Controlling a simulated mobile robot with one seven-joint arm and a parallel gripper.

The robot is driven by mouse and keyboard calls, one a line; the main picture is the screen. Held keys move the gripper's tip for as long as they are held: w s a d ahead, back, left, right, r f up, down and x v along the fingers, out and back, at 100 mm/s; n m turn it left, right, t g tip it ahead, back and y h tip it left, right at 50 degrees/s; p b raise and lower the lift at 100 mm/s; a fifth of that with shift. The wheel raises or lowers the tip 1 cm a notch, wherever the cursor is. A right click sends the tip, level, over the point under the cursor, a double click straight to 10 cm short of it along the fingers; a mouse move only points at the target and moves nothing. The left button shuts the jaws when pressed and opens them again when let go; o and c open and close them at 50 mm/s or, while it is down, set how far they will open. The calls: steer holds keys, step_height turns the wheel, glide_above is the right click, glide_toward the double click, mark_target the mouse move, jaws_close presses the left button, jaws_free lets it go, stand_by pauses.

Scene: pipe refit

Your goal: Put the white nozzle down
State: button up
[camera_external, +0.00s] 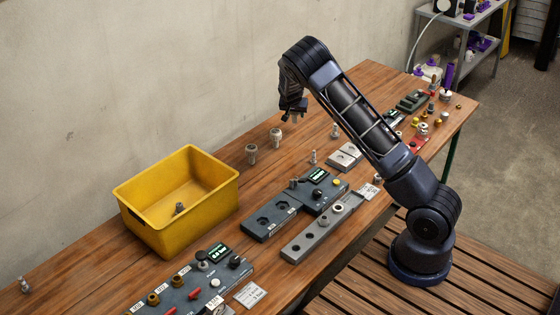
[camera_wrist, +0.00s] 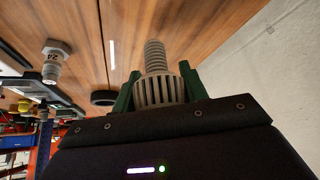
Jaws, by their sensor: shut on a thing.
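The white nozzle (camera_wrist: 157,82) is a ribbed, pale grey-white piece with a slatted wider collar and a threaded narrower end. My gripper (camera_wrist: 158,92) is shut on its collar, with a green finger on each side and the threaded end pointing away from the wrist. In the external view my gripper (camera_external: 293,108) is above the back part of the wooden table (camera_external: 375,80), apart from the surface. The nozzle (camera_external: 294,118) shows there only as a small pale piece under the fingers.
A yellow bin (camera_external: 210,213) with a small grey piece (camera_external: 180,208) inside stands to the left. Grey fixture blocks (camera_external: 270,219) lie along the front. Bare wood lies between the fittings and the wall.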

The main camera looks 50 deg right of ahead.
mark_target(295, 122)
steer(key=shift+f, duration=2.95)
steer(key=shift+f, duration=0.15)
steer(key=o, duration=1)
